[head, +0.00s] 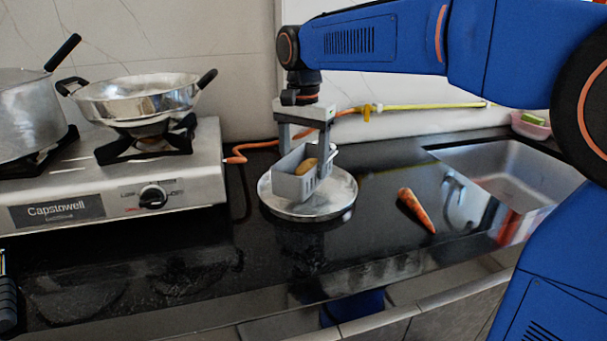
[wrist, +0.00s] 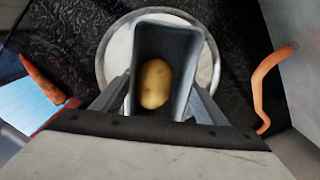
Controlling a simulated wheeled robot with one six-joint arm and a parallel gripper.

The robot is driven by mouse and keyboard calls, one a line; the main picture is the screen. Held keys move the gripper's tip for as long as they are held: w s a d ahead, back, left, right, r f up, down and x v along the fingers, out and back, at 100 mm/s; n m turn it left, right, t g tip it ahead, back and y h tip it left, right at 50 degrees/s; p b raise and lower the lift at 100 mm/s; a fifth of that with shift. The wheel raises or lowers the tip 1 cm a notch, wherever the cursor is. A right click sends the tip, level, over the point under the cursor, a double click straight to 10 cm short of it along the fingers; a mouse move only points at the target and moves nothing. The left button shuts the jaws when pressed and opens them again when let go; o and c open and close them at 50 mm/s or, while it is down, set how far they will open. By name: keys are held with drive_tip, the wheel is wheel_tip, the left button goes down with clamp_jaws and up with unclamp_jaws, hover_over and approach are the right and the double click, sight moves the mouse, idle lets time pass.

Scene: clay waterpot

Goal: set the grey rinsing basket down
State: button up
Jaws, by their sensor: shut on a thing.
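The basket is over a round metal plate (head: 335,206) on the black counter. I cannot tell whether the basket's underside touches the plate.
A carrot (head: 417,210) lies on the counter to the right, before the sink (head: 510,170). A gas stove (head: 120,190) with a pan (head: 137,97) and a pot (head: 30,112) stands at the left. An orange hose (head: 255,146) runs behind the plate. The front counter is mostly clear.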

drive_tip(key=shift+f, duration=1.7)
drive_tip(key=o, duration=1.2)
drive_tip(key=shift+f, duration=0.15)
wheel_tip(320, 180, up, 12)
drive_tip(key=shift+r, duration=0.2)
drive_tip(key=shift+s, duration=0.15)
